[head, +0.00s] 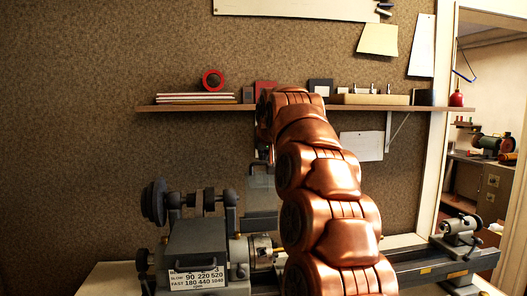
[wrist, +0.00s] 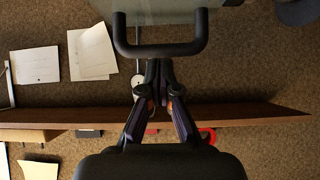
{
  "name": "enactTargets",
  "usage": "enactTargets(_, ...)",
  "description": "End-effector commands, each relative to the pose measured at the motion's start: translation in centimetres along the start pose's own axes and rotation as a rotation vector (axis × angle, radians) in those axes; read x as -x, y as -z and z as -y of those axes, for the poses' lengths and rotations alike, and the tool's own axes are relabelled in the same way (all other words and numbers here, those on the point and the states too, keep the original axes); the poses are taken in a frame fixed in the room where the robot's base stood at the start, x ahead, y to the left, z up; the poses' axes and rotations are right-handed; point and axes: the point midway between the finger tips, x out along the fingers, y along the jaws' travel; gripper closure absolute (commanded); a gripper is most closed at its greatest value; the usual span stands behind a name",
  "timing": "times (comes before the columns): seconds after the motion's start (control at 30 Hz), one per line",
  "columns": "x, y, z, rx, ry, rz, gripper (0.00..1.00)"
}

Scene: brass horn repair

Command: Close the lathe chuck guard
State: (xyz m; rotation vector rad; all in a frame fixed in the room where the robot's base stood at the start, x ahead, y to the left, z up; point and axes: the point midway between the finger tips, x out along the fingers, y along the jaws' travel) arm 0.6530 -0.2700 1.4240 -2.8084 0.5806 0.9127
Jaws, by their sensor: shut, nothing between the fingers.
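The lathe chuck guard (head: 262,197) is a pale, see-through panel standing raised above the chuck (head: 262,246) in the head view. In the wrist view the guard's panel (wrist: 150,8) shows at the top edge, with its black U-shaped handle (wrist: 160,48) below it. My gripper (wrist: 159,66) is shut and empty, its fingertips right at the handle's crossbar. I cannot tell whether they touch it. In the head view my arm hides part of the lathe and most of the gripper.
The lathe headstock (head: 200,245) stands at left, the tailstock (head: 461,230) at far right. A wall shelf (head: 215,106) with small items runs behind my arm; the same shelf (wrist: 70,115) crosses the wrist view behind my fingers. Papers hang on the wall.

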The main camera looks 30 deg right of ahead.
Motion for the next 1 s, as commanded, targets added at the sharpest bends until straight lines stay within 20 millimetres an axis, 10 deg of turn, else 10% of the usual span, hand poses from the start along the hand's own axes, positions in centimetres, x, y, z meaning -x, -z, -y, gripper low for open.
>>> enactTargets(1.0,0.5,-1.6,-0.8,-0.006,-0.008,-0.033,1.00)
